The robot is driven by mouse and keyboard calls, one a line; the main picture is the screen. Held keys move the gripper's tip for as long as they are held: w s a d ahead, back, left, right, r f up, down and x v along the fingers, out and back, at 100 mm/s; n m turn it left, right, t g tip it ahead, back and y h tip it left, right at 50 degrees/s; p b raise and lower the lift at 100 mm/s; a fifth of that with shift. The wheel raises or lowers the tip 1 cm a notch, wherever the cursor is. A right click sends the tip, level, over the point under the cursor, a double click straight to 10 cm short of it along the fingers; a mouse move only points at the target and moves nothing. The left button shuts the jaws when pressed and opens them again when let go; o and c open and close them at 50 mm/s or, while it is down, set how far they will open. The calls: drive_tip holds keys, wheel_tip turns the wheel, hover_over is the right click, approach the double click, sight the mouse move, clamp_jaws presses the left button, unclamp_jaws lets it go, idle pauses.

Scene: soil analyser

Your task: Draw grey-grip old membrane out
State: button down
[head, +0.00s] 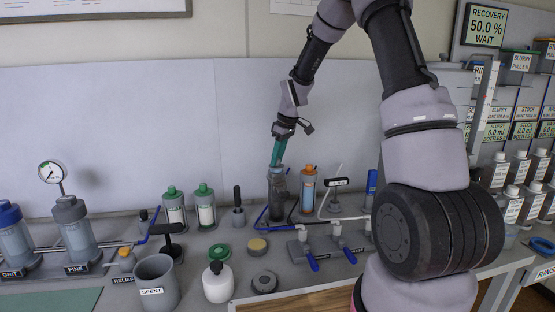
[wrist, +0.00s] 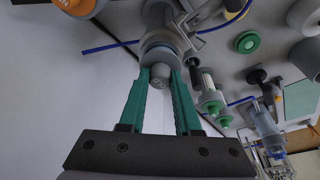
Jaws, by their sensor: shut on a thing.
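My gripper (head: 275,164) has teal fingers and points down at the top of a grey, dark-bodied housing (head: 277,206) at the middle of the bench. In the wrist view its fingertips (wrist: 160,73) are shut on a round grey grip (wrist: 159,83). The grey grip sits at the mouth of the housing, which shows behind it. The rest of the old membrane is hidden, so I cannot tell how far it sits inside. A grey cup labelled SPENT (head: 158,282) stands at the front left.
An orange-capped cylinder (head: 308,192) stands close right of the housing. Two green-capped cylinders (head: 174,207) stand to the left. A white bottle (head: 217,284), a green ring (head: 219,251) and blue-handled valves (head: 311,261) are in front. A display reads RECOVERY 50.0 % WAIT (head: 486,27).

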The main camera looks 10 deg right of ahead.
wheel_tip(320, 180, up, 20)
idle(3.2)
